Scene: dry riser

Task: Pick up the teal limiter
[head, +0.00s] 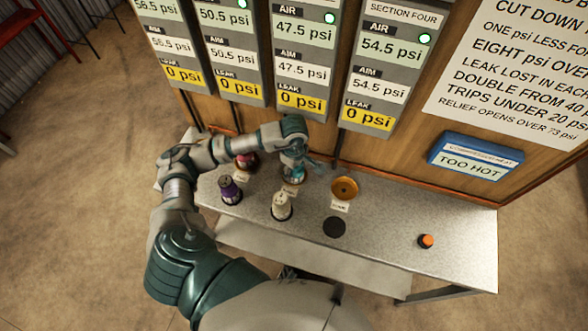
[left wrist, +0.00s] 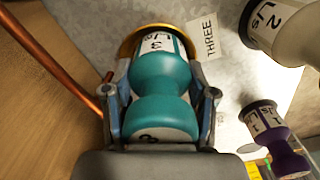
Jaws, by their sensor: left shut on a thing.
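The teal limiter (left wrist: 160,80), with a white label band, fills the middle of the left wrist view. My left gripper (left wrist: 160,100) is shut on it, one finger on each side. A brass ring (left wrist: 128,44) shows around its far end; I cannot tell whether the limiter still sits in it. In the head view my left gripper (head: 298,168) is over the back of the bench, and the limiter there is mostly hidden by the hand. My right gripper is not in view.
A cream limiter (head: 282,206), a purple limiter (head: 229,190) and a red one (head: 245,160) stand close by on the bench (head: 385,240). An orange-brown round seat (head: 344,188), a black disc (head: 334,227) and an orange knob (head: 426,241) lie to the right. A copper pipe (left wrist: 50,62) runs beside the gripper.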

